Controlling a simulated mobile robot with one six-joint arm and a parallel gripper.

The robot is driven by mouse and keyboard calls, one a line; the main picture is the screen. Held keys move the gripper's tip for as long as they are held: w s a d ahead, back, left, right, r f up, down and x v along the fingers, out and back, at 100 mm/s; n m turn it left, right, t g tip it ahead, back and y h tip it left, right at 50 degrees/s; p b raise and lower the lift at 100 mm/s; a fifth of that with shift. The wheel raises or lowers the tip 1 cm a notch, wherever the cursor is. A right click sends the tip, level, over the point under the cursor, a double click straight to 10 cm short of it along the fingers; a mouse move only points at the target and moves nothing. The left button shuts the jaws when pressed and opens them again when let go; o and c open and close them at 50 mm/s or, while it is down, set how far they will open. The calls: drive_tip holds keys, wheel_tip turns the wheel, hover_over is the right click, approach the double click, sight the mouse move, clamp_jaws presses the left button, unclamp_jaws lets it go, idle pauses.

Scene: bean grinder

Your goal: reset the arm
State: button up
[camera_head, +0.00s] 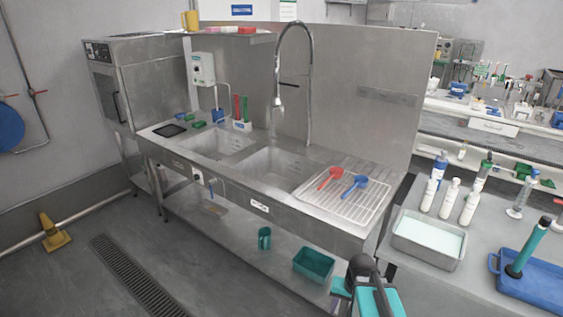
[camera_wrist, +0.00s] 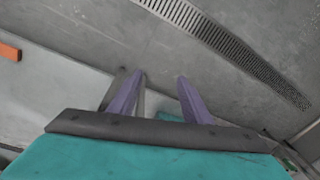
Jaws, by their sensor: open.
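My gripper (camera_wrist: 160,85) shows in the wrist view with its two purple-grey fingers spread apart. In the head view my arm, dark grey and teal, shows at the bottom edge right of centre, in front of the sink bench.
A steel sink bench (camera_head: 255,200) has a wire rack (camera_head: 342,204) with a red scoop (camera_head: 330,178) and a blue scoop (camera_head: 355,185). A teal bin (camera_head: 313,264) sits on its lower shelf. A floor drain (camera_head: 135,275) and yellow cone (camera_head: 54,235) lie left. Open floor is front left.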

drive_tip(key=s+a+f+n+g+b, duration=0.1)
drive_tip(key=s+f+b, duration=0.4)
drive_tip(key=s+f, duration=0.9)
drive_tip(key=s+a+f+n+g+h+b, duration=0.1)
drive_tip(key=s+f+g+b, duration=0.4)
drive_tip(key=s+f, duration=0.8)
wheel_tip(320, 180, down, 2)
drive_tip(key=shift+s+a+f+n, duration=0.25)
drive_tip(key=shift+s+a+n, duration=0.15)
drive_tip(key=shift+a+n, duration=0.4)
drive_tip(key=shift+c, duration=0.2)
